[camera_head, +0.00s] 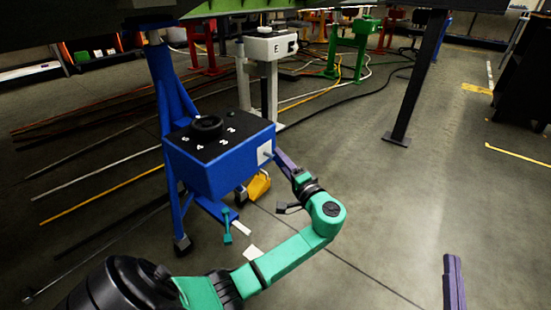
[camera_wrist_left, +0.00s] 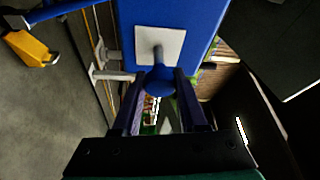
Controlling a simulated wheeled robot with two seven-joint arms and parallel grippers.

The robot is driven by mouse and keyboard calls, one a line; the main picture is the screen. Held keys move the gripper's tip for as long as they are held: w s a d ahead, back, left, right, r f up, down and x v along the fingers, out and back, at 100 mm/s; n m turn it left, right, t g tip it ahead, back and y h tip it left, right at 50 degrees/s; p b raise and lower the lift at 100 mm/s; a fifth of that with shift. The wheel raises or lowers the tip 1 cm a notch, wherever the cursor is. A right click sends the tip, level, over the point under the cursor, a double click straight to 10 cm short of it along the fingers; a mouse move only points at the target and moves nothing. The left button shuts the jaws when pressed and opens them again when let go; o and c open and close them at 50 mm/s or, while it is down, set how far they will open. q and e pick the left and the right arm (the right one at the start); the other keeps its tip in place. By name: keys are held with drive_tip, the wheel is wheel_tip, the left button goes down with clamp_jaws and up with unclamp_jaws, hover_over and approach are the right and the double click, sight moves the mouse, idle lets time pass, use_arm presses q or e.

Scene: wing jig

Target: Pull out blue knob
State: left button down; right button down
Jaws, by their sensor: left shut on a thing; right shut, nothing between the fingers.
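The blue knob (camera_wrist_left: 158,82) sits between the two fingers of my left gripper (camera_wrist_left: 160,74) in the left wrist view. A grey shaft joins it to a white plate (camera_wrist_left: 145,40) on the blue box (camera_wrist_left: 205,20). In the head view the plate (camera_head: 265,151) is on the right side of the box (camera_head: 222,168), and my left gripper (camera_head: 277,158) reaches it from the right. The knob is hidden there by the fingers. My left gripper is shut on the knob. My right gripper (camera_head: 454,270) is shut and empty at the lower right, away from the box.
The box has a black numbered top with a round black dial (camera_head: 207,126). A blue stand (camera_head: 168,85) rises behind it. A dark post (camera_head: 415,85) stands farther right. The floor between is open.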

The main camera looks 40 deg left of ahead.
use_arm(q)
drive_tip(key=shift+d+f, duration=0.1)
drive_tip(key=shift+d, duration=0.3)
drive_tip(key=shift+c, duration=2.2)
unclamp_jaws()
drive_tip(key=shift+d, duration=0.1)
use_arm(e)
drive_tip(key=shift+r, duration=0.3)
